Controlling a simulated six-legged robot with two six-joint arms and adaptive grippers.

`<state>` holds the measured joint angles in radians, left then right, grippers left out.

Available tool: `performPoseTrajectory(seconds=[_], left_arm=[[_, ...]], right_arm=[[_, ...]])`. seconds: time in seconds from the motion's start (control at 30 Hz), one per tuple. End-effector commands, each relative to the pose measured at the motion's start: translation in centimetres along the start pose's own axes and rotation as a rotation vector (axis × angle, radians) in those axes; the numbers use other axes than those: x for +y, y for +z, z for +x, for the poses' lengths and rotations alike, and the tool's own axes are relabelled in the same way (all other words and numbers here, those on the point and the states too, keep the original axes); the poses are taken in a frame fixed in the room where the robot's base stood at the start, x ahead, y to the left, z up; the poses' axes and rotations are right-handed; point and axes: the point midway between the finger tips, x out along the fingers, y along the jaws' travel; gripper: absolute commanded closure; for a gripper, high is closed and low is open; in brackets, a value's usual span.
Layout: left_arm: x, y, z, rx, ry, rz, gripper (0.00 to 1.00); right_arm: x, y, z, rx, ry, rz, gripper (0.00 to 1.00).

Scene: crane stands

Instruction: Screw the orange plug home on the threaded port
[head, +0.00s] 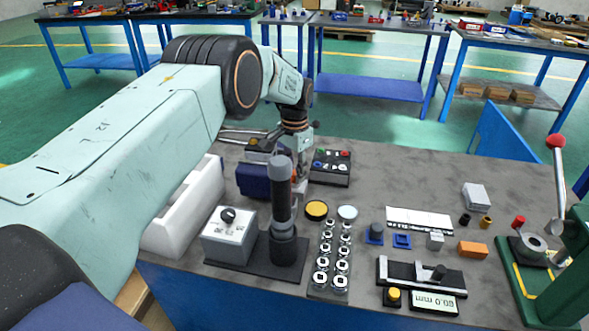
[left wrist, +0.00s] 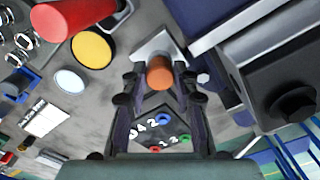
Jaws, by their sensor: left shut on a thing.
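My left gripper (head: 298,172) is low over the middle of the table, partly hidden behind a grey and black upright tool. In the left wrist view, its two dark fingers (left wrist: 160,80) are shut on the orange plug (left wrist: 160,70), one finger on each side. A pale grey metal block (left wrist: 156,43) is directly beyond the plug. The threads of the port are hidden behind the plug, so I cannot tell how deep the plug sits. In the head view only a sliver of orange shows near the fingers. My right gripper is not in view.
The grey and black upright tool (head: 283,210) stands close in front of the gripper. A dark blue block (head: 258,181) is left of it. A black button panel (head: 331,167) and a yellow disc (head: 316,209) are right. A green lever press (head: 570,255) stands far right. The back-right tabletop is clear.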

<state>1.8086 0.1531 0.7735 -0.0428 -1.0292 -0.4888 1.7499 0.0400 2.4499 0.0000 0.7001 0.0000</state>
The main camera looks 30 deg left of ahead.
Motion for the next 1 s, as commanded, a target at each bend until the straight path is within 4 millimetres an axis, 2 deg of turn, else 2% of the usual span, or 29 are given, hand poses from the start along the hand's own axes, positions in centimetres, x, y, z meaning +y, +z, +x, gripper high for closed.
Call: performPoseTrajectory(seconds=[0.4, 0.8, 1.0], left_arm=[[-0.28, -0.07, -0.10, 0.004, -0.002, 0.403, 0.96], [-0.34, -0.10, -0.17, 0.005, -0.003, 0.454, 0.96], [-0.42, -0.15, -0.13, 0.006, -0.004, 0.647, 0.96]], right_arm=[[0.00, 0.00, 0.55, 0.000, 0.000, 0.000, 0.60], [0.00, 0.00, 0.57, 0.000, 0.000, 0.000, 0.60], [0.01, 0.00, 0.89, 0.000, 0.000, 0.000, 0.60]])
